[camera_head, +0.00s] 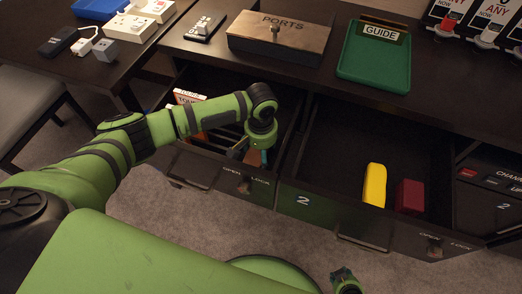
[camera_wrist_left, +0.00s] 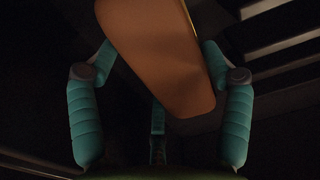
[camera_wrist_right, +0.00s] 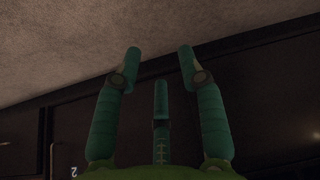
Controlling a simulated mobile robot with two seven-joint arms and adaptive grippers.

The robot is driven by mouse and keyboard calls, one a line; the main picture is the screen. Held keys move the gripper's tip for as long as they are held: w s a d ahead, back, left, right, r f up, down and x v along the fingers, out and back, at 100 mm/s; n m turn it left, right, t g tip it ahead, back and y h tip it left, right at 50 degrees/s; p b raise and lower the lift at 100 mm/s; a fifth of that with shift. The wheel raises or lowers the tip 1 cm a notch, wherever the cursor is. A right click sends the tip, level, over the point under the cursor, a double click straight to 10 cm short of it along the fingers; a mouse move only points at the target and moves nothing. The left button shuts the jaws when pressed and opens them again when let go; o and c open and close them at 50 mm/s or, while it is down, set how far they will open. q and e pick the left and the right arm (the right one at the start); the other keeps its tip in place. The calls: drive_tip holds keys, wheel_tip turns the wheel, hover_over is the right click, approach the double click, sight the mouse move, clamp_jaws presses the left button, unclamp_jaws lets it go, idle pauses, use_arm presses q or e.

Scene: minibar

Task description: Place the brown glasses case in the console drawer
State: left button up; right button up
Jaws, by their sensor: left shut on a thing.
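My left gripper (camera_head: 258,150) reaches down into the open left drawer (camera_head: 212,160) of the console. In the left wrist view its fingers (camera_wrist_left: 158,62) are shut on the brown glasses case (camera_wrist_left: 165,65), which is tilted between them. In the head view only a small brown part of the case (camera_head: 252,158) shows under the gripper; whether it touches the drawer floor cannot be told. My right gripper (camera_wrist_right: 160,62) is open and empty in the right wrist view, with carpet and dark drawer fronts beyond. In the head view only part of it shows at the bottom edge.
The open right drawer (camera_head: 318,160), marked 2, holds a yellow case (camera_head: 375,185) and a dark red case (camera_head: 410,196), with bare floor to their left. An orange and white box (camera_head: 188,97) stands in the left drawer. A PORTS box (camera_head: 280,38) and green GUIDE tray (camera_head: 372,68) lie on top.

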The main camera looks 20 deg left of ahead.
use_arm(q)
drive_tip(key=shift+f, duration=0.1)
drive_tip(key=o, duration=1.2)
drive_tip(key=shift+c, duration=0.2)
wheel_tip(320, 180, up, 3)
drive_tip(key=shift+r+p, duration=0.15)
drive_tip(key=shift+p, duration=0.3)
wheel_tip(320, 180, up, 9)
drive_tip(key=p, duration=0.1)
drive_tip(key=shift+p, duration=0.3)
use_arm(e)
drive_tip(key=shift+g, duration=0.5)
drive_tip(key=s, duration=0.4)
drive_tip(key=shift+s+d+r, duration=0.1)
drive_tip(key=shift+s+d, duration=0.2)
